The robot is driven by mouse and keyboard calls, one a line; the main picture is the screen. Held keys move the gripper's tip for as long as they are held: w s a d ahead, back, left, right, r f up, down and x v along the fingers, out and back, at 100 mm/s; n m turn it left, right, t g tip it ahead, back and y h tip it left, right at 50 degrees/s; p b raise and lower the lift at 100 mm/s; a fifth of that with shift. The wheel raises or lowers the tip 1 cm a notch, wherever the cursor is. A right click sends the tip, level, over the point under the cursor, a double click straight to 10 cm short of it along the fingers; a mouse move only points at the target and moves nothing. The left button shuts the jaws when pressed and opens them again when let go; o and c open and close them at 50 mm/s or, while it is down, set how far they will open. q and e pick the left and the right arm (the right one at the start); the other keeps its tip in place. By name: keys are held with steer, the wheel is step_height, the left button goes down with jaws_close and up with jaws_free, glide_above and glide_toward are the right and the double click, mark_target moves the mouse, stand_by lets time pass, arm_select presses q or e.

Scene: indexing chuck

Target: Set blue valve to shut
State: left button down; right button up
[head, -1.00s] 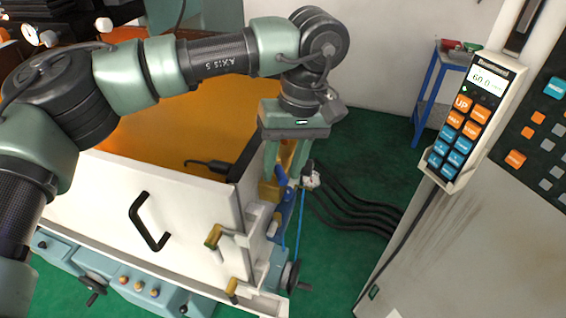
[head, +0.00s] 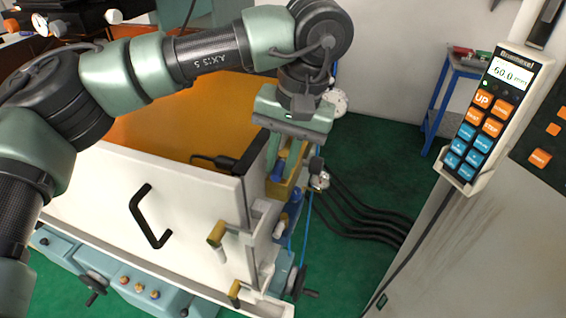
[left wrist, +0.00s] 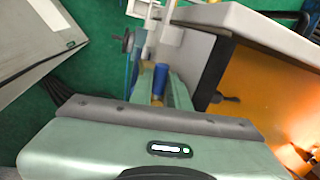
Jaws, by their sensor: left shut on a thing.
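The blue valve (head: 278,171) shows as a small blue handle at the right end of the white machine enclosure, among brass-coloured parts. It also shows in the left wrist view (left wrist: 160,78), between the green fingers. My left gripper (head: 284,165) points down from above and is shut on the blue valve. Its fingers hide part of the handle, and I cannot read the valve's exact angle. My right gripper is in neither view.
The white enclosure wall (head: 90,195) with a black handle (head: 150,216) stands left of the valve. Black hoses (head: 365,220) run right across the green floor. A control pendant (head: 485,115) hangs at the right. A white gauge (head: 338,101) sits behind my gripper.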

arm_select(q)
steer(key=shift+r, duration=0.1)
steer(key=c, duration=1.5)
jaws_free()
steer(key=shift+o, duration=0.8)
steer(key=shift+d, duration=0.1)
